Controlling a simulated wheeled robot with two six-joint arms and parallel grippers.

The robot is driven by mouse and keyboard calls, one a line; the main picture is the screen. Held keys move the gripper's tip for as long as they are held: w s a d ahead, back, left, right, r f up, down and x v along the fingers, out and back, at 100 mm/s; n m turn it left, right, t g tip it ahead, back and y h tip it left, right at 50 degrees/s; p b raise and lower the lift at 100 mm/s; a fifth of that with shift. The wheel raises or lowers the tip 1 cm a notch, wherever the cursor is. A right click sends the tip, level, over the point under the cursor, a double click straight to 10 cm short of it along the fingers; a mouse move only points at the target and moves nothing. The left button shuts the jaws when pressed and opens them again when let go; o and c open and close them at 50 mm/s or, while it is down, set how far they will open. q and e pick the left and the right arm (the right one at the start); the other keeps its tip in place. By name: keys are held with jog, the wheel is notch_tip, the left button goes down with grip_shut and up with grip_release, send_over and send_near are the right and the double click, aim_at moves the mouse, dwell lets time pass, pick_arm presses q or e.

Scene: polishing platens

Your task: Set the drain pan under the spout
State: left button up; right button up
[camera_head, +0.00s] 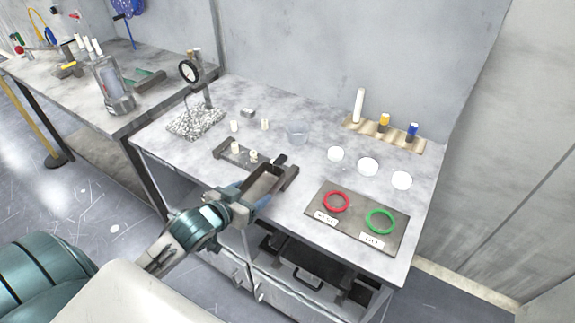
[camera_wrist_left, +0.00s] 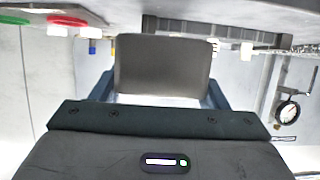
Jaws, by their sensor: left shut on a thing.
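The drain pan (camera_head: 263,180), a dark rectangular tray with a brownish inside, is at the front edge of the grey workbench (camera_head: 300,207). My left gripper (camera_head: 258,190) is shut on it from the front left. In the left wrist view the pan (camera_wrist_left: 162,65) shows as a dark grey panel between the two blue-grey fingers (camera_wrist_left: 162,92). I cannot tell whether the pan touches the bench top. My right gripper is not in view.
A dark board (camera_head: 357,235) with red (camera_head: 336,202) and green (camera_head: 381,222) rings lies right of the pan. A holder with pale pegs (camera_head: 238,154) stands left.

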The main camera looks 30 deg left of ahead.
aim_at(269, 186)
pick_arm(q)
jog(key=w+d+p, duration=0.1)
jog(key=w, duration=0.1)
jog(key=w+d, duration=0.2)
jog(key=shift+w+d+r+p, duration=0.1)
jog(key=shift+w+r+p, duration=0.05)
jog(key=shift+w+p, duration=0.15)
jog(key=w+d, duration=0.1)
jog(key=w, duration=0.1)
jog(key=w+d+p, duration=0.1)
jog(key=w, duration=0.1)
jog(key=w+d+f+p, duration=0.1)
jog(key=w, duration=0.1)
jog(key=shift+w+d, duration=0.15)
jog(key=shift+d, duration=0.05)
jog(key=shift+w+d+p, duration=0.3)
jog(key=shift+w, duration=0.2)
jog(key=shift+w+d+f+p, duration=0.15)
jog(key=shift+w+d+p, duration=0.05)
jog(key=shift+w+p, duration=0.1)
notch_tip(269, 186, down, 3)
jog(key=shift+r+p, duration=0.15)
jog(key=shift+p, duration=0.45)
jog(key=shift+s+a+f, duration=0.1)
jog(key=shift+f, duration=0.3)
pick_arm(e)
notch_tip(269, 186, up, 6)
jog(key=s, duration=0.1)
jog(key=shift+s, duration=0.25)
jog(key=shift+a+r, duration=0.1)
